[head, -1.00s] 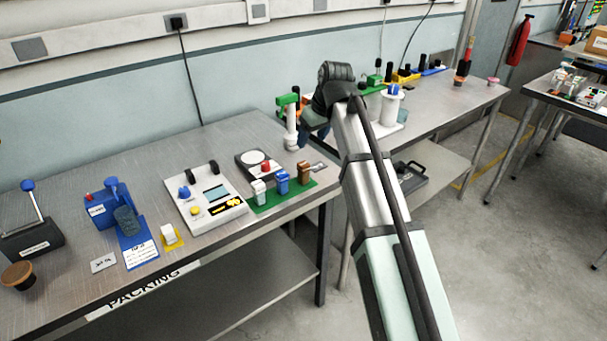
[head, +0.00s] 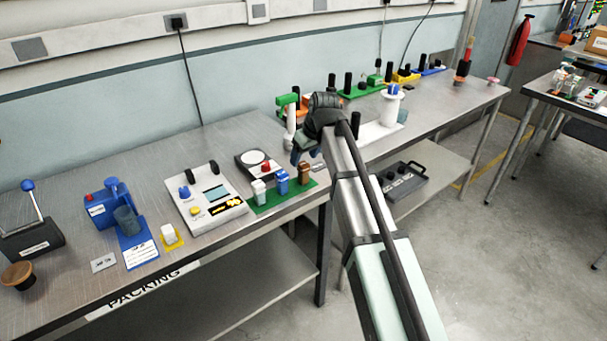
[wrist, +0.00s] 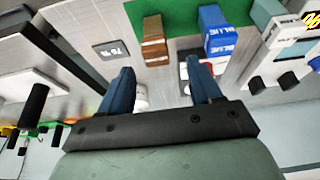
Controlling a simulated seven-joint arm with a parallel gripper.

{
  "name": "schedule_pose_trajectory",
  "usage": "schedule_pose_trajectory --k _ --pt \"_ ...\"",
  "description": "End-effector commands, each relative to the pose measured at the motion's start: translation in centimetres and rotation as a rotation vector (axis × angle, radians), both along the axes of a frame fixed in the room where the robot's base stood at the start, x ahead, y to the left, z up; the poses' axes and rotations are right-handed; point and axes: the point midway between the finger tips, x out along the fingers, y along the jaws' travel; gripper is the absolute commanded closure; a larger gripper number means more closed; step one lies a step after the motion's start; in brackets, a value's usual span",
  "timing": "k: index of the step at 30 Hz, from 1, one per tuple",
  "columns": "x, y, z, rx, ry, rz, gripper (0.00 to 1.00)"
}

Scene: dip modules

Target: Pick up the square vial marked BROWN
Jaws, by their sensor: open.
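The square brown vial (head: 304,172) stands upright at the right end of a green mat (head: 262,206) on the near bench. It also shows in the wrist view (wrist: 154,38), with pale lettering too small to read. Beside it on the mat stand a blue vial (head: 282,183) and a whitish one (head: 259,192). My gripper (head: 300,158) is above the bench's right end, behind the brown vial and apart from it. In the wrist view its two blue fingers (wrist: 160,85) are spread and nothing is between them.
A small balance (head: 252,160) with a red knob is behind the vials. A white control box (head: 207,200) is to their left. A white post with a green top (head: 289,112) stands close by my gripper. A small label plate (wrist: 110,49) lies near the brown vial.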

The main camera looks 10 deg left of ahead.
Motion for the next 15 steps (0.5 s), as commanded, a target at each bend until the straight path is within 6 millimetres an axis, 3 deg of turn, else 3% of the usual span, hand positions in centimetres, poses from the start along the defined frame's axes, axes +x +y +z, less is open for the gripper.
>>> schedule_pose_trajectory --k 9,15 --pt "0.9 0.4 -3.7 -0.001 0.003 0.001 0.36" --pt "1.2 0.6 -4.5 0.0 0.0 0.0 0.36"
